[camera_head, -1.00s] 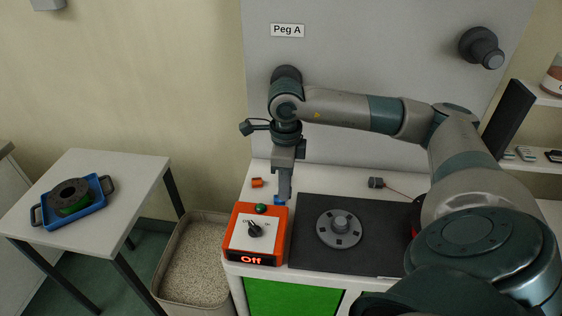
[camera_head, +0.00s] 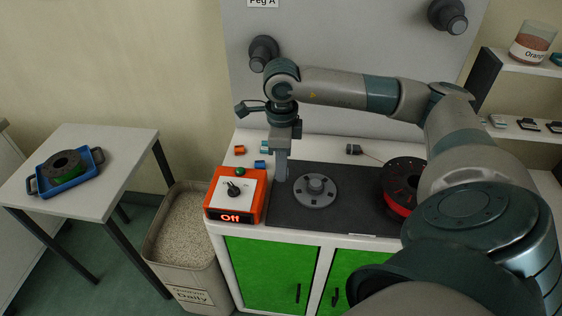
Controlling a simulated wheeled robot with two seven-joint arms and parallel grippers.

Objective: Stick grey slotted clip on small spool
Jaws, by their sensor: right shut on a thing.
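My right gripper (camera_head: 281,176) points down over the left edge of the dark mat, just left of the round grey hub (camera_head: 315,190). It is shut on a small grey piece that barely stands out from its fingers; it appears to be the grey slotted clip. A dark spool with red filament (camera_head: 403,182) lies at the mat's right, partly behind my arm. A dark spool with green filament (camera_head: 64,164) lies in a blue tray on the left table. I cannot tell which spool is the small one. My left gripper is not in view.
An orange box reading Off (camera_head: 236,196) stands left of the mat (camera_head: 350,215). Orange (camera_head: 239,150), teal (camera_head: 264,147) and blue (camera_head: 260,164) pieces lie behind it. A dark grey block (camera_head: 353,149) sits at the back, with a thin strand running toward the red spool. A bin (camera_head: 182,245) stands on the floor.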

